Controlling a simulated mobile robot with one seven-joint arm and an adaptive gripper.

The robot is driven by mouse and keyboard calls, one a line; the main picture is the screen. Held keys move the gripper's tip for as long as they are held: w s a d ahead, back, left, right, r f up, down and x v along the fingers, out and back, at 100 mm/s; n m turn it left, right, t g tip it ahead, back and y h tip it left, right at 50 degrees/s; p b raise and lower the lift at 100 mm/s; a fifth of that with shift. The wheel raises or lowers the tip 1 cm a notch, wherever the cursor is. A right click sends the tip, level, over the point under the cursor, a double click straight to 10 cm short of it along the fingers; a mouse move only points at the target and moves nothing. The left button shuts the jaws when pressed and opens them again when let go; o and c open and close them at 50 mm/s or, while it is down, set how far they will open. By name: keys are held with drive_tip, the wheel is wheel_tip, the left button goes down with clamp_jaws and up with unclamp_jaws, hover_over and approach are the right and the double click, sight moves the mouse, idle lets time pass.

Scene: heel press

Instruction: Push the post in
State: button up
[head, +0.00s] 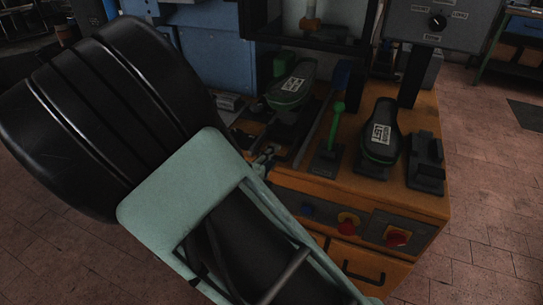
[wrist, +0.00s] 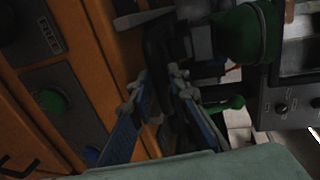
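My gripper (wrist: 161,80) is open in the wrist view, its two blue-padded fingers apart. A black upright part (wrist: 158,48) lies just beyond the fingertips; I cannot tell whether they touch it. In the head view my gripper (head: 264,160) is small and partly hidden by my arm, at the left front edge of the orange press bench (head: 425,202). A thin green post with a ball top (head: 338,107) stands on the bench, right of the gripper. I cannot tell for sure which part is the task's post.
Dark shoe forms (head: 291,84) and (head: 380,132) stand on the bench, with a black bracket (head: 426,160) at the right. A grey control box (head: 440,22) stands behind. The floor to the right is clear.

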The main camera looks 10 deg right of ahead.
sight(288, 133)
clamp_jaws()
drive_tip(key=x, duration=0.2)
drive_tip(key=r+p+x, duration=0.1)
drive_tip(key=x, duration=0.2)
drive_tip(key=p+x, duration=0.1)
drive_tip(key=x, duration=0.1)
drive_tip(key=shift+w+d+r, duration=0.25)
drive_tip(key=shift+w+r, duration=0.05)
drive_tip(key=shift+w, duration=0.25)
drive_tip(key=shift+c, duration=0.8)
unclamp_jaws()
drive_tip(key=shift+o, duration=0.8)
drive_tip(key=shift+w+d, duration=0.1)
